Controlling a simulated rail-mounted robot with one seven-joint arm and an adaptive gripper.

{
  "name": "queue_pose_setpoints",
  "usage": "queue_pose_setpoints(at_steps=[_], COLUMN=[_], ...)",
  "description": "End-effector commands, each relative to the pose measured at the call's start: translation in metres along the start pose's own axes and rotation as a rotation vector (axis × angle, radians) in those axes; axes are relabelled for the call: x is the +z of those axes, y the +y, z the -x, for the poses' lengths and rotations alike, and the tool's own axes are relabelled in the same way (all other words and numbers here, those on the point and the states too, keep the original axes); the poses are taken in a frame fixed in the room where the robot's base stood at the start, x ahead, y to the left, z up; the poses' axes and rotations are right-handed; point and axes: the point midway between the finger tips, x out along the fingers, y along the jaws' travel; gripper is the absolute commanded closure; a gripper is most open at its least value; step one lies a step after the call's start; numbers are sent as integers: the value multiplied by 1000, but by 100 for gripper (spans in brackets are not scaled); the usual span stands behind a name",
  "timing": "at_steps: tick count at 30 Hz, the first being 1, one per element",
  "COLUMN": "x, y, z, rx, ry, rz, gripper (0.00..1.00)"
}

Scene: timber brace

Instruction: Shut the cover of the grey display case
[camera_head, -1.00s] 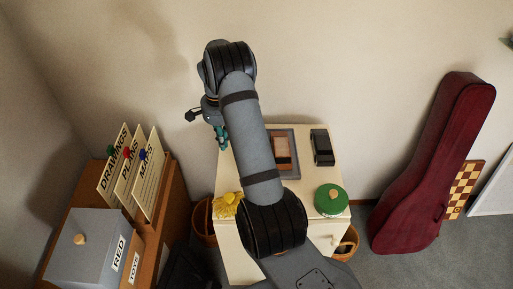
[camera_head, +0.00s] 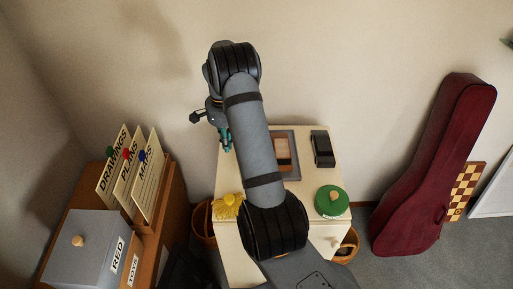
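A flat grey case (camera_head: 295,157) with a brown panel or object inside its frame lies on the pale cabinet top, at the back middle. I take it to be the display case. My arm crosses in front of its left part, so I cannot tell how its cover stands. My gripper (camera_head: 227,141), with teal fingers, hangs at the left back edge of the cabinet top, left of the case and apart from it. Its fingers are small and seen from the side, so their opening is unclear.
The cabinet top (camera_head: 311,180) also holds a black device (camera_head: 322,149), a green round tin (camera_head: 331,201) and a yellow tufted thing (camera_head: 227,206). A grey knobbed box (camera_head: 88,248) and upright cards (camera_head: 133,170) stand left. A red instrument case (camera_head: 432,165) leans right.

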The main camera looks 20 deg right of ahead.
Motion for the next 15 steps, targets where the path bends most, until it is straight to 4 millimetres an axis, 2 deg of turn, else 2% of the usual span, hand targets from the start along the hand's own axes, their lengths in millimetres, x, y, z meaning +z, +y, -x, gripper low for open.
queue_pose_setpoints(at_steps=[15], x=[-7], y=[11], z=[0], rx=[-1], ry=[1], rz=[-2], gripper=[100])
